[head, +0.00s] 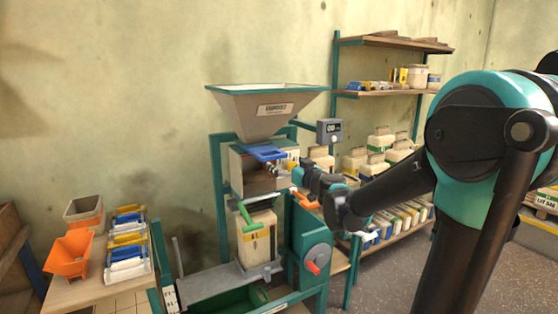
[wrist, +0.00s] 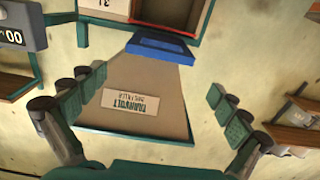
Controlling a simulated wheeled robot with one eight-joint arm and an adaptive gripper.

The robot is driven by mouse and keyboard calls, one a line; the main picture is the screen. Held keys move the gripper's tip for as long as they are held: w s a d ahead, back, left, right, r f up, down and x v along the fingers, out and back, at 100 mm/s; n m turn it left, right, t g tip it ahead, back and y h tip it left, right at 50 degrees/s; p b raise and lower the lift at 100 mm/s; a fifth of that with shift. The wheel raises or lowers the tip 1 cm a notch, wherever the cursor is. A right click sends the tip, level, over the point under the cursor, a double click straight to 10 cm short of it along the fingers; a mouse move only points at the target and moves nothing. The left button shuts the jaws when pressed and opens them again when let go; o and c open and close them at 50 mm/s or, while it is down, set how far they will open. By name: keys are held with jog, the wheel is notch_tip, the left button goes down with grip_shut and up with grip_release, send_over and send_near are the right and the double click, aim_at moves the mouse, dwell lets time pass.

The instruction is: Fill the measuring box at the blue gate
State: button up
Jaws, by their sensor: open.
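The blue gate (head: 267,153) is a flat blue piece under the tapered hopper (head: 265,115). It also shows at the top centre of the wrist view (wrist: 160,47), at the hopper's narrow end. Just below it in the head view is a box section (head: 240,170) with a white label, which appears to be the measuring box; its contents cannot be made out. My gripper (wrist: 157,83) is open and empty, its fingers spread on either side of the hopper in the wrist view.
A red-knobbed crank wheel (head: 317,258) is at lower right. A display (head: 329,131) stands beside the hopper. An orange scoop-like container (head: 70,254) is on the left table.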

jog(key=shift+v, duration=1.55)
dwell(1.4)
